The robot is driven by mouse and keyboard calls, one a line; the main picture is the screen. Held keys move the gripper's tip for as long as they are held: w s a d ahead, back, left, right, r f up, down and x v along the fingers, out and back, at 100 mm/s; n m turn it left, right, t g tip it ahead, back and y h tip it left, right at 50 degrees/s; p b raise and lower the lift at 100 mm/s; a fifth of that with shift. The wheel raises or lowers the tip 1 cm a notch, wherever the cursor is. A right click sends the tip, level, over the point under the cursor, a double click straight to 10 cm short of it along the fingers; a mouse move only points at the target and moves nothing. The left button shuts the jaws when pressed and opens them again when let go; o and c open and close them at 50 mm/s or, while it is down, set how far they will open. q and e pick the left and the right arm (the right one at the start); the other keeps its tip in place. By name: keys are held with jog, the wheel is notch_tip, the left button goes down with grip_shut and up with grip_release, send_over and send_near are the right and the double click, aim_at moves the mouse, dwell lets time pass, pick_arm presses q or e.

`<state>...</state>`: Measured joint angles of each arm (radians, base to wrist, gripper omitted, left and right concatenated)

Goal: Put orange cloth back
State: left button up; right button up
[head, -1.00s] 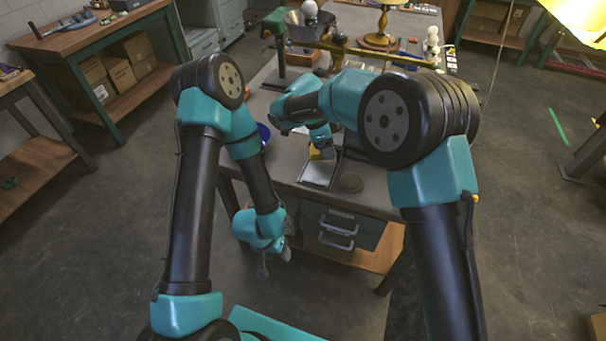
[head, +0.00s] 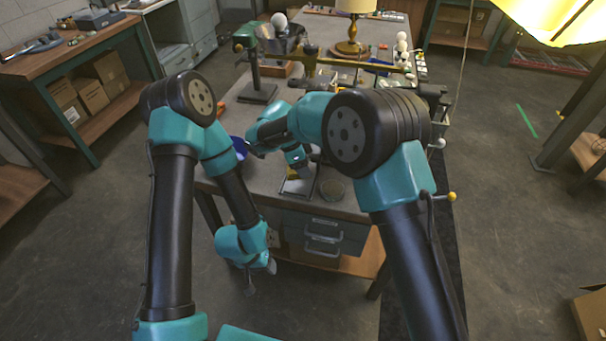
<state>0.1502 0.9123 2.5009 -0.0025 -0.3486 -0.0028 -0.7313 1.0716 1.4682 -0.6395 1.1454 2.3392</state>
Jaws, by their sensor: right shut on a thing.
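A small yellow-orange patch, which looks like the orange cloth (head: 293,173), shows at the tip of my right gripper (head: 298,168). The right gripper points down and is shut on it, over the far end of a light-rimmed shallow tray (head: 296,188) at the bench's front edge. I cannot tell whether the cloth touches the tray. My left gripper (head: 260,278) hangs below the bench top, in front of the bench, apart from the cloth. Its fingers look spread and empty.
A round grey dish (head: 333,189) sits right of the tray. A blue bowl (head: 239,147) is to the left, partly behind my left arm. A dark stand with a brass arm (head: 345,62) and a lamp (head: 352,25) stand farther back. Drawers (head: 322,230) are under the bench top.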

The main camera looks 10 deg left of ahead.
aim_at(303, 184)
jog(key=shift+f, duration=2)
jog(key=shift+f, duration=0.6)
jog(key=o, duration=1.2)
jog(key=shift+r, duration=0.15)
jog(key=shift+r, duration=0.2)
jog(key=v, duration=1.2)
jog(key=shift+r, duration=0.25)
